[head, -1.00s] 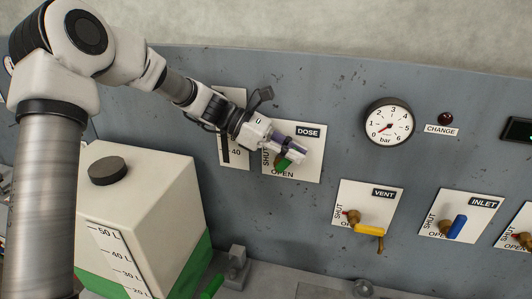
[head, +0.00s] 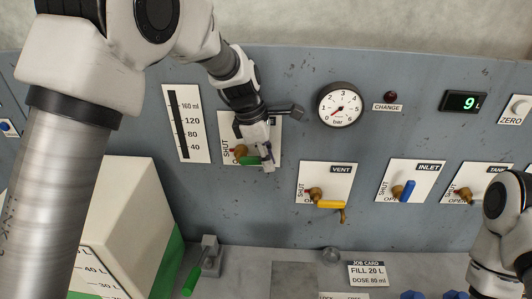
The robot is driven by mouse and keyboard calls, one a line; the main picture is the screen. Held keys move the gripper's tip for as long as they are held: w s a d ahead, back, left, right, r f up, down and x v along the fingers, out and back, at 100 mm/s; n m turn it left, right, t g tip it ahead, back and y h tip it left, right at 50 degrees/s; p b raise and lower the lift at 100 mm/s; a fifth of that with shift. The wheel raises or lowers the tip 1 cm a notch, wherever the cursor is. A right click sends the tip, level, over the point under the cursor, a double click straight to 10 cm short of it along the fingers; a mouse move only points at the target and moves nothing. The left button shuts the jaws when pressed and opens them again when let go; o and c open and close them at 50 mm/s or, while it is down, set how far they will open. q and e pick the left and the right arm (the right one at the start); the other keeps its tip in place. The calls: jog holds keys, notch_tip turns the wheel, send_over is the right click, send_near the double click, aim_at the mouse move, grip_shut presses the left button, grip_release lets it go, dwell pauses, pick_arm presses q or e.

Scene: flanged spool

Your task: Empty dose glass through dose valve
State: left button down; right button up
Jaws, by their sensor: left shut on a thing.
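The dose valve's green handle (head: 250,161) sits low on its white plate (head: 230,127) on the grey panel, beside its brass body (head: 240,151). My left gripper (head: 266,158) is shut on the handle, which lies nearly level and points right. The gripper covers the handle's outer end, the DOSE label and part of the OPEN lettering. The dose glass scale (head: 196,120), marked 40 to 160 ml, stands just left of the valve with a dark column beside its marks; I cannot tell the liquid level. My right arm shows at the right edge, its gripper out of view.
VENT's yellow handle (head: 331,205) and INLET's blue handle (head: 408,191) are to the right, below the bar gauge (head: 340,104). The display (head: 464,101) reads 9 L. A white tank (head: 118,205) stands at lower left. A job card (head: 368,274) says fill 20 L, dose 80 ml.

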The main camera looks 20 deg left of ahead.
pick_arm(q)
jog(key=shift+f+y, duration=0.45)
jog(key=shift+y, duration=0.15)
jog(key=c, duration=1.1)
grip_release()
jog(key=r, duration=0.4)
jog(key=a+r, duration=0.1)
jog(key=r, duration=0.6)
jog(key=shift+s+a+r, duration=0.1)
jog(key=shift+a+r, duration=0.2)
jog(key=shift+r, duration=0.1)
